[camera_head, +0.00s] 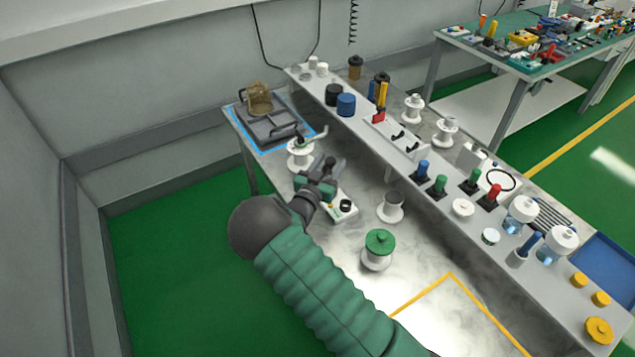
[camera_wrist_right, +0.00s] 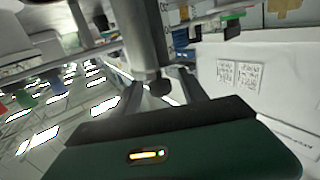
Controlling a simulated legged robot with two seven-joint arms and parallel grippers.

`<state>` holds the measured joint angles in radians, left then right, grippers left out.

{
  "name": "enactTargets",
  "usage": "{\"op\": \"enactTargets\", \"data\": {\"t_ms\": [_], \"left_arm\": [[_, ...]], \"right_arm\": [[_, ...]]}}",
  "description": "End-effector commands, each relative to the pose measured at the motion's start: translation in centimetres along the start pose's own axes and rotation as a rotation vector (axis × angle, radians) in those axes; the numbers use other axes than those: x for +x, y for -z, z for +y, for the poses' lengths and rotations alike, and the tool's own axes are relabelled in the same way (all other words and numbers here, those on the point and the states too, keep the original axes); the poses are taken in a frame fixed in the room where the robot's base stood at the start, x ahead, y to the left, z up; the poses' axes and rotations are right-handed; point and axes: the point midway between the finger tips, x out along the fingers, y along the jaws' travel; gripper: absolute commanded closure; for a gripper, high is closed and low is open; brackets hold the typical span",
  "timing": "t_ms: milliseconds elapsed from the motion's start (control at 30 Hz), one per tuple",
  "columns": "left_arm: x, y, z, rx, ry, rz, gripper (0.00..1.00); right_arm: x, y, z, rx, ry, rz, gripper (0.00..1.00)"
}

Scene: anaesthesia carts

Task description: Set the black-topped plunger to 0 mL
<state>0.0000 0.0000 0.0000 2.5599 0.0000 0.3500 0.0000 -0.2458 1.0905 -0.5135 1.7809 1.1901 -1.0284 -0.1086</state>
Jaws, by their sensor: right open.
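My right gripper (camera_head: 331,168) is open above the back left part of the grey bench, beside a white spool-shaped stand (camera_head: 300,156). In the right wrist view a grey upright shaft with a dark end (camera_wrist_right: 158,84) shows between the open fingers; I cannot tell whether they touch it. A white stand with a dark top (camera_head: 391,199) stands to the right of my gripper. A small white box with a black knob (camera_head: 345,206) sits just below it. I cannot tell which of these is the black-topped plunger, and no mL scale is legible. My left gripper is not in view.
A green-topped white stand (camera_head: 379,243) is nearer on the bench. A raised shelf (camera_head: 401,160) behind carries black and blue cylinders, coloured knobs and jars. A dark tray (camera_head: 267,128) lies at the far left. The bench front, with yellow tape (camera_head: 418,293), is clear.

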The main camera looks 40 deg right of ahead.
Motion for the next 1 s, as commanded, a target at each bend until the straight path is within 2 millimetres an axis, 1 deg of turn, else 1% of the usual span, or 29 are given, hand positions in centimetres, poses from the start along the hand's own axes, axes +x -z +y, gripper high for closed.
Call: {"op": "enactTargets", "data": {"t_ms": [33,200,300,433,500,600,1000], "left_arm": [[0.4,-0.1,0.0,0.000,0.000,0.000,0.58],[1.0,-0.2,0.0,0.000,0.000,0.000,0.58],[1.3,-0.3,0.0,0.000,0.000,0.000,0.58],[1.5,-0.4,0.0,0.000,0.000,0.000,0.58],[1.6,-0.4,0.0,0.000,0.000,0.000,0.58],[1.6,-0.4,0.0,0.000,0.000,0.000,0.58],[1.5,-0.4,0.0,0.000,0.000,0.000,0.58]], "right_arm": [[-1.6,-0.2,-0.2,0.001,0.005,-0.002,0.50],[-6.7,-0.3,-0.2,0.000,0.005,-0.004,0.50],[-9.3,-0.3,-0.2,0.001,0.004,-0.003,0.50],[-11.7,-0.3,-0.1,0.000,0.003,-0.003,0.50],[-12.5,-0.3,-0.1,0.000,0.002,-0.004,0.50],[-13.0,-0.3,-0.1,0.000,0.001,-0.003,0.50],[-12.9,-0.3,-0.1,0.000,0.001,-0.004,0.50]]}}
